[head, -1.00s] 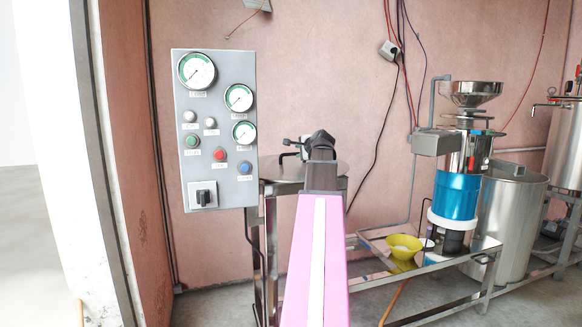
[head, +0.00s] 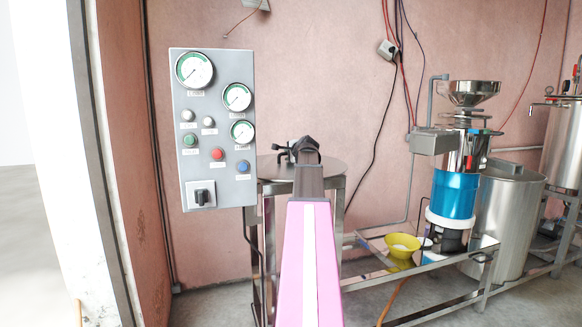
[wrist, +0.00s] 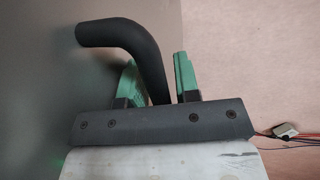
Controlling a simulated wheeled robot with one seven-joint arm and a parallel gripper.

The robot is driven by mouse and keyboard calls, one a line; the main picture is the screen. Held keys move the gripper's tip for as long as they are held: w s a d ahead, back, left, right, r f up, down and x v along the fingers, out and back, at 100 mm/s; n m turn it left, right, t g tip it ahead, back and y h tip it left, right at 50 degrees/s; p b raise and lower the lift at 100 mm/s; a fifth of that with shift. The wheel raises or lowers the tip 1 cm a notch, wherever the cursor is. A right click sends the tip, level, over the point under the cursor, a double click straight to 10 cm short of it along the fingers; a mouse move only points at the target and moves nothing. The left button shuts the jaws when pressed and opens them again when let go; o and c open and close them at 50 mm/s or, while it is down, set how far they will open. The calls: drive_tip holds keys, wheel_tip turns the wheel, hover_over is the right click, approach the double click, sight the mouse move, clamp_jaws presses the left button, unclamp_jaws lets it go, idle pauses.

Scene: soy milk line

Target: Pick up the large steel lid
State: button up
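In the wrist view, the thick, curved black handle (wrist: 150,58) passes between the two green fingertips of my gripper (wrist: 157,72). The fingers stand apart, with a gap between the handle and the right finger. Whether the left finger touches the handle I cannot tell. The grey surface (wrist: 50,90) at left looks like the lid.
A grey control panel (head: 214,130) with gauges and buttons stands close on the left. A pink wall (head: 330,60) is behind. To the right are a low steel table (head: 440,270), a yellow bowl (head: 402,246), a grinder (head: 455,190) and a steel barrel (head: 510,220).

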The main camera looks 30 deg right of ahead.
clamp_jaws()
